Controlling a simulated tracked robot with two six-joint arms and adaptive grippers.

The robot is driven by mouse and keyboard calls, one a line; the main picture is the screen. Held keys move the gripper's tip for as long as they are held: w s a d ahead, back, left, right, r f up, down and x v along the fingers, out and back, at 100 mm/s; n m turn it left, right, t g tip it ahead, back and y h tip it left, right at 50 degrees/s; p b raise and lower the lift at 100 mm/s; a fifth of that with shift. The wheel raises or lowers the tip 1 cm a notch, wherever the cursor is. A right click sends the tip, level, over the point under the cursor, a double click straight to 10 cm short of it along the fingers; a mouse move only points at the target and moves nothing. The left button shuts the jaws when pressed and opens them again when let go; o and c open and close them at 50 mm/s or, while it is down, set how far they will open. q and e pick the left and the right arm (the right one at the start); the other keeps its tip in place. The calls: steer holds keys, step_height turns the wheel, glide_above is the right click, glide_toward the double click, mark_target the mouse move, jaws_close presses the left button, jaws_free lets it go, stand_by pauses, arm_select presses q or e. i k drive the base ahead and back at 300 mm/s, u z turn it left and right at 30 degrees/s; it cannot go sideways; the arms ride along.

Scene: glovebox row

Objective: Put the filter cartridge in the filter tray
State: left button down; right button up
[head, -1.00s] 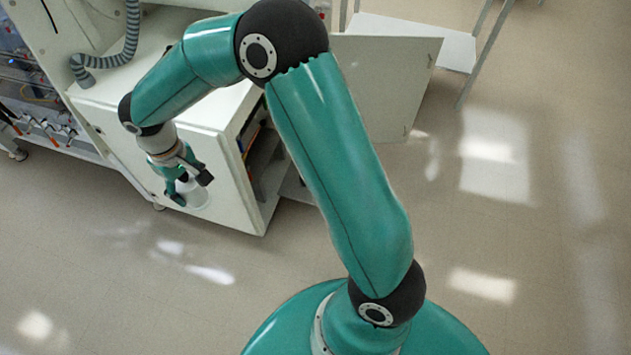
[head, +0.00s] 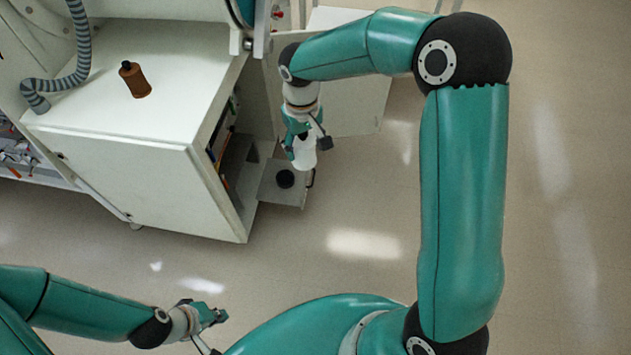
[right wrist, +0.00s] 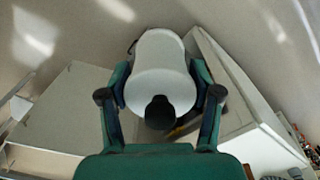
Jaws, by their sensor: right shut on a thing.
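My right gripper (head: 305,133) is shut on a white, rounded cylinder, which I take for the filter cartridge (head: 304,155). In the right wrist view, the cartridge (right wrist: 160,60) sits between the two fingers, with a black knob at its near end. A small grey tray (head: 272,192), probably the filter tray, sticks out from the cabinet's open side and bears a black round piece (head: 285,179). In the head view the held cartridge appears just above the tray's far edge; its height cannot be told. My left gripper (head: 216,330) is open and empty at the bottom, partly cut off by my base.
A white cabinet (head: 120,170) stands at left, its right side open with shelves inside. A brown bottle (head: 136,82) with a black cap and a grey ribbed hose (head: 78,50) are on its top. An open door panel (head: 360,105) stands behind the gripper. The floor at right is clear.

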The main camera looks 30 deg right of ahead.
mark_target(285, 181)
steer(key=z, duration=0.5)
steer(key=i, duration=1)
steer(key=u, duration=0.35)
